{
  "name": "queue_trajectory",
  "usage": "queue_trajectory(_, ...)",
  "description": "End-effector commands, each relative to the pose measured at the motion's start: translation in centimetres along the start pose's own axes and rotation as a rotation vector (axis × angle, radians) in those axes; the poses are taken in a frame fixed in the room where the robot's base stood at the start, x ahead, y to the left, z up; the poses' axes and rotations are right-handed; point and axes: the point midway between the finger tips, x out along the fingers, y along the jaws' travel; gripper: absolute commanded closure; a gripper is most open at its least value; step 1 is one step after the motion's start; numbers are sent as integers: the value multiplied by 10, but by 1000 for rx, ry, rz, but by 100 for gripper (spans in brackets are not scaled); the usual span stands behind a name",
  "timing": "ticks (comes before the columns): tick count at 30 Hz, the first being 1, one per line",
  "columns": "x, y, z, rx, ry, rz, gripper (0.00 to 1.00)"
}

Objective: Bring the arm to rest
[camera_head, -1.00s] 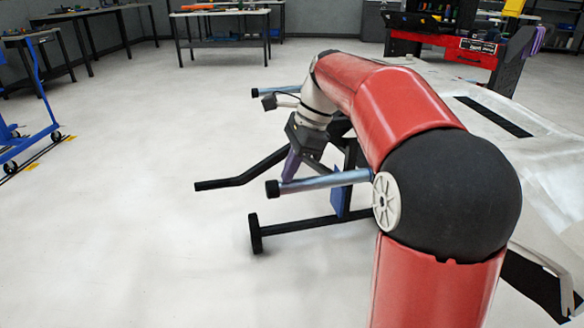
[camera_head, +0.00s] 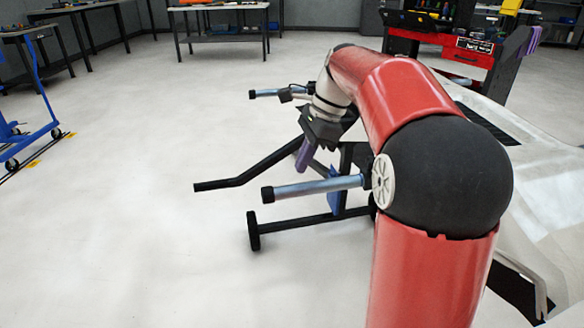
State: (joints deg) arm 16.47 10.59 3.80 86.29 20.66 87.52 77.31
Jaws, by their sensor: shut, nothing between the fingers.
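My red arm bends forward over a stand at the right of the head view, with its grey wrist turned down. My gripper (camera_head: 304,160) hangs at the wrist's end, with its purple fingers pointing down. It is shut and empty. It appears above and beside the stand's black bars and the near silver tube (camera_head: 315,187); whether it touches them I cannot tell. My arm hides part of the stand and of the pale panel behind it.
The stand's bent black bar (camera_head: 240,178) and a lower bar (camera_head: 290,226) jut left. A pale panel (camera_head: 545,200) lies at the right. A red and black cart (camera_head: 475,58) stands behind. A blue frame (camera_head: 45,120) is at far left.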

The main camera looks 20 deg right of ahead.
Motion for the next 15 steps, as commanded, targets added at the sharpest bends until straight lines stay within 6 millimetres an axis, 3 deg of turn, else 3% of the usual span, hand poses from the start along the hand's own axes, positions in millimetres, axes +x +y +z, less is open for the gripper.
queue_trajectory(1,-14,-1,0,1,1,-3,100)
queue_trajectory(6,-44,0,0,1,1,-1,100)
queue_trajectory(15,-63,0,0,-1,0,1,100)
